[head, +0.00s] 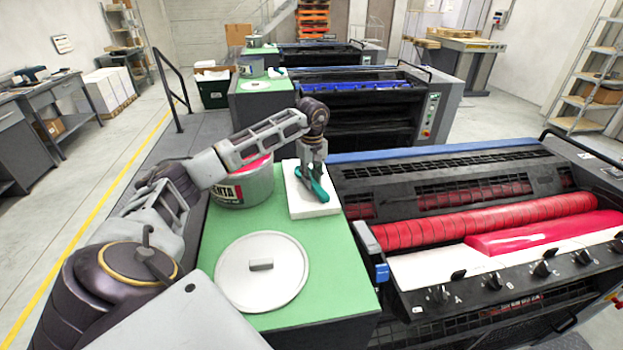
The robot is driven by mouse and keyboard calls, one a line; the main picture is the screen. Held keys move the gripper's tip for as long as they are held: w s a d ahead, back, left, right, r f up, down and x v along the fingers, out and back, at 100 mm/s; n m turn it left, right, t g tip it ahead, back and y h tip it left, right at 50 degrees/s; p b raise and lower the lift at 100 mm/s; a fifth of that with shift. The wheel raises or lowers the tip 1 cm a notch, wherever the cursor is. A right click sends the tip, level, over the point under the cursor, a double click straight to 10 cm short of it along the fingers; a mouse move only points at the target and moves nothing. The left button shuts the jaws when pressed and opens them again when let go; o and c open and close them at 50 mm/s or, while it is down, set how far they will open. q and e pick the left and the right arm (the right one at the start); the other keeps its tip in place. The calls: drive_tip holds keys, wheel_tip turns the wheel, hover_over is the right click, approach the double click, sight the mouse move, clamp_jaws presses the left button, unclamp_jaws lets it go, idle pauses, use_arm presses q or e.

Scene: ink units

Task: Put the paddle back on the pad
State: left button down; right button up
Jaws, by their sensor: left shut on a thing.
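The white pad (316,209) lies on the green top of a cabinet, beside the ink tin. The paddle (318,190) has a teal handle and is over the pad, slanting across it. My left gripper (313,172) points down over the pad and is shut on the paddle. The fingers hide part of the paddle. I cannot tell whether the paddle touches the pad or is just above it. My right gripper is not in view.
An open magenta ink tin (243,187) stands left of the pad, partly behind my left arm. A round grey lid (262,272) lies nearer on the green top (340,265). The press with red rollers (480,222) stands close on the right.

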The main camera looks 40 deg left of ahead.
use_arm(q)
drive_tip(key=shift+f, duration=0.2)
drive_tip(key=shift+f, duration=0.1)
drive_tip(key=c, duration=1.3)
unclamp_jaws()
wheel_tip(320, 180, up, 12)
drive_tip(key=b, duration=0.1)
idle(0.5)
